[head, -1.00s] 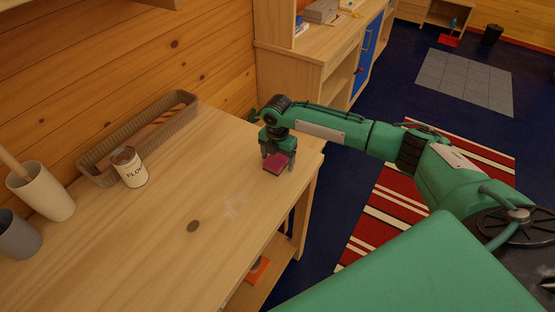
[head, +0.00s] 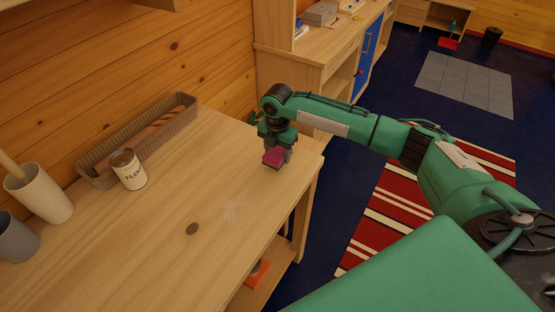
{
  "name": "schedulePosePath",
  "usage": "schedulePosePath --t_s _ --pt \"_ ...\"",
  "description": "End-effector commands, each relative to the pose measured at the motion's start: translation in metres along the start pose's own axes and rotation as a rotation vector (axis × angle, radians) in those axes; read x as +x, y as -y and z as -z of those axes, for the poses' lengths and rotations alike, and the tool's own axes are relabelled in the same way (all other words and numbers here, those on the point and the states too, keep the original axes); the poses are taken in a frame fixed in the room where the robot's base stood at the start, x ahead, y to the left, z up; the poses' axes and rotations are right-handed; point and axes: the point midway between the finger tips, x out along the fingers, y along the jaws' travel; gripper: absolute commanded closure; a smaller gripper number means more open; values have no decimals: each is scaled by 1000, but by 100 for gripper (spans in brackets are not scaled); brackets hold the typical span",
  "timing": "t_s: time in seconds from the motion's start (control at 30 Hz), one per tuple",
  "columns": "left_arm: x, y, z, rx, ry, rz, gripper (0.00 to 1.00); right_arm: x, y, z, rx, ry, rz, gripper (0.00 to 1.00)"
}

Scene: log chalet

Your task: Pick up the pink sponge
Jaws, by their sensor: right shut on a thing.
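The pink sponge (head: 273,158) is a small block near the far right corner of the wooden table (head: 175,255). My right gripper (head: 276,150) points down and is shut on the sponge, with a finger on either side of it. I cannot tell whether the sponge touches the tabletop or is slightly above it. My left gripper is not in view.
A long woven basket (head: 105,165) lies along the wall, with a flour tin (head: 128,170) in front of it. A white cup (head: 42,195) and a grey cup (head: 18,238) stand at the left. The table's middle is clear.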

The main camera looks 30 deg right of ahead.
Motion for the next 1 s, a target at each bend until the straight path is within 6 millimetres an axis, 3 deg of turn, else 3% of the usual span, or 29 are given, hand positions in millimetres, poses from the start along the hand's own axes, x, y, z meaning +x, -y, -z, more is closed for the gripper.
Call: schedulePosePath --t_s 0.3,0.5,0.73,1.0 --pt "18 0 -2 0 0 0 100 -84 -1 0 0 3 -5 71" --pt "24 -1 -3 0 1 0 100 -128 -1 0 0 2 -4 71" --pt "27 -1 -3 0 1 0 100 -155 -1 0 0 1 -1 71" --pt "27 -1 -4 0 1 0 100 -162 0 0 0 0 0 71"
